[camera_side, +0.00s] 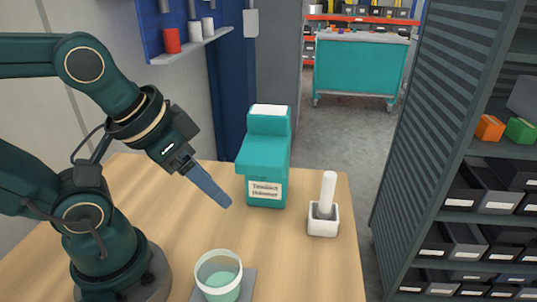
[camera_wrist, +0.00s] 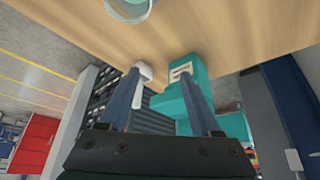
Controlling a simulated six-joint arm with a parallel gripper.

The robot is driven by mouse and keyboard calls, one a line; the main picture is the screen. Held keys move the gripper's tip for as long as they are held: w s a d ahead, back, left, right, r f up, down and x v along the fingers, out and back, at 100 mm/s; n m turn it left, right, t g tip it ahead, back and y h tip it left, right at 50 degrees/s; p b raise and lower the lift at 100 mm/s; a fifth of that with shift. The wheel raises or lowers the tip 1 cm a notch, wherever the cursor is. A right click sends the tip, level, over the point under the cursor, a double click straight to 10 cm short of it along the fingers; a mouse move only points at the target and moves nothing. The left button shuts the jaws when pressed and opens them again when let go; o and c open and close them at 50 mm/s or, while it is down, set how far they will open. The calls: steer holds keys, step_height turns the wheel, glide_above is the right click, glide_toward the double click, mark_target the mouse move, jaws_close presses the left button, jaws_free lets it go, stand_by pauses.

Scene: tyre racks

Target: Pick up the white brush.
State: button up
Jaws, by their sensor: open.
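The white brush (camera_side: 327,193) stands upright in a small white square holder (camera_side: 323,222) on the wooden table, right of the teal dispenser. Only its handle shows clearly; its lower end is hidden in the holder. In the wrist view the brush (camera_wrist: 138,97) and its holder (camera_wrist: 145,70) show beyond the left finger, which partly overlaps them. My gripper (camera_side: 220,198) is above the table, left of the brush and apart from it. The wrist view shows its two blue-grey fingers (camera_wrist: 158,88) spread apart with nothing between them touching either.
A teal dispenser (camera_side: 265,160) with a label stands between my gripper and the brush, towards the back. A glass with greenish liquid (camera_side: 219,275) sits on a grey pad (camera_side: 248,285) at the front. Dark shelving with bins (camera_side: 480,190) stands right of the table. Table space around the holder is clear.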

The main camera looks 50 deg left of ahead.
step_height(320, 180, up, 5)
steer(key=w+a+m+t+y, duration=0.1)
steer(key=w+m, duration=0.3)
steer(key=m, duration=0.2)
steer(key=w+a+m+t+y, duration=0.1)
steer(key=w+m+y, duration=0.1)
steer(key=w+m, duration=0.2)
steer(key=w+a+m+t+y, duration=0.1)
steer(key=w+m, duration=0.3)
steer(key=m, duration=0.6)
steer(key=shift+w+a+f+t+y, duration=0.2)
steer(key=shift+a+f+t+y, duration=0.1)
steer(key=shift+y, duration=0.3)
steer(key=w+d+m+t, duration=0.2)
steer(key=w+d+m, duration=0.15)
steer(key=m, duration=0.25)
steer(key=m+t+h, duration=0.2)
steer(key=m+h, duration=0.1)
steer(key=m, duration=0.5)
glide_above(325, 185)
steer(key=f, duration=1)
steer(key=shift+s+d+f, duration=0.1)
steer(key=shift+s+f, duration=0.05)
steer(key=shift+s, duration=0.1)
steer(key=shift+w+f, duration=0.15)
steer(key=shift+f, duration=0.25)
steer(key=shift+x, duration=2.45)
